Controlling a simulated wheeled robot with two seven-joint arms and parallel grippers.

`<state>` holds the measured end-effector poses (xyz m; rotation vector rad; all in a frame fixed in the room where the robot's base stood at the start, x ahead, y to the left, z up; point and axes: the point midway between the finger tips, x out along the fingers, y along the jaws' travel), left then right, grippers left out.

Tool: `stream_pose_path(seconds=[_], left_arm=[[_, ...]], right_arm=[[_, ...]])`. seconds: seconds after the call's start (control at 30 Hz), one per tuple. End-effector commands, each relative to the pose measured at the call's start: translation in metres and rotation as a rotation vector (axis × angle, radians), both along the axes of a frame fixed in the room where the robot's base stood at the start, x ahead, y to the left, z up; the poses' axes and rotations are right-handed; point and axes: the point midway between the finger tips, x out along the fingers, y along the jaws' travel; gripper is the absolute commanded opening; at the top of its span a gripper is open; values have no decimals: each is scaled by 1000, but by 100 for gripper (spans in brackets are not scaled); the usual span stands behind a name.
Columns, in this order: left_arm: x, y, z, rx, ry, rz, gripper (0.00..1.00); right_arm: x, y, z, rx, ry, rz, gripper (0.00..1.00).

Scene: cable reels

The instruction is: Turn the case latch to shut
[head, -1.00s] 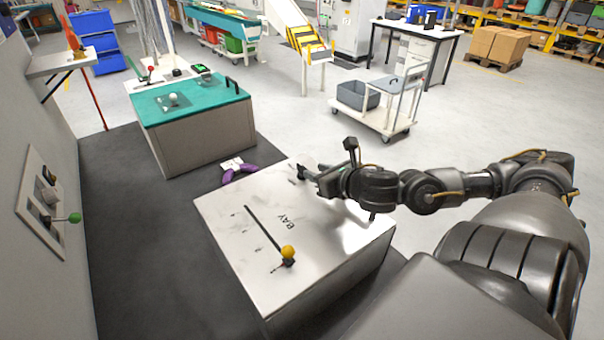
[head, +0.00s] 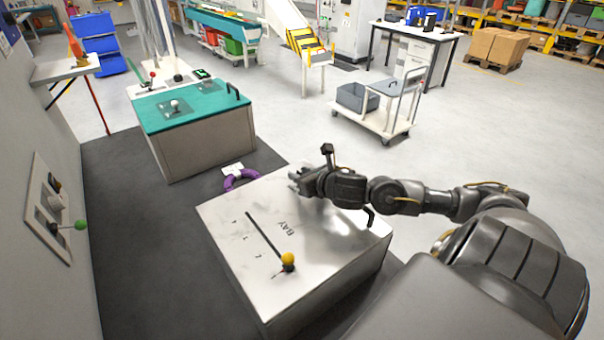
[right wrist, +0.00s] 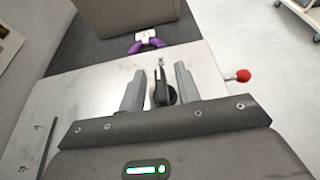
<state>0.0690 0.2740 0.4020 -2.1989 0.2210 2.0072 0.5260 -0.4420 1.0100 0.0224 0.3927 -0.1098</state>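In the right wrist view a black handle (right wrist: 164,92) with a small metal tip, which I take to be the case latch, stands at the case top between my fingers. My right gripper (right wrist: 160,88) is open, one grey finger on each side of the handle. I cannot tell whether either finger touches it. In the head view my right gripper (head: 296,178) is low over the far edge of the white case (head: 235,235), and hides the latch there. My left gripper is not in view.
A yellow-knobbed lever (head: 287,260) stands at the near end of a slot in the case top. A red-knobbed lever (right wrist: 240,75) is right of my fingers. A purple ring-like object (head: 241,180) lies beyond the case. A teal-topped case (head: 195,105) stands farther back.

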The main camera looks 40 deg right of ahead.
Motion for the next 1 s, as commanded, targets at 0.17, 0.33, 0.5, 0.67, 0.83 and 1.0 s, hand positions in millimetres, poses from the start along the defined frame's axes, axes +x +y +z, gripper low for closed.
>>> stream_pose_path(seconds=[0.17, 0.33, 0.5, 0.67, 0.83, 1.0], left_arm=[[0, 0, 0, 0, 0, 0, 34], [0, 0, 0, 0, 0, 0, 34], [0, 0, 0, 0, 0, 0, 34], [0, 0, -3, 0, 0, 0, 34], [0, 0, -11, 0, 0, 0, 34], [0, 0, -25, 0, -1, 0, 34]], right_arm=[[0, 0, 0, 0, 0, 0, 20], [0, 0, 0, 0, 0, 0, 0], [0, 0, 0, -1, 0, 1, 0], [0, -1, 0, -3, 0, 25, 0], [0, -1, -2, -6, 1, 100, 0], [0, -2, -4, -7, 3, 229, 0]])
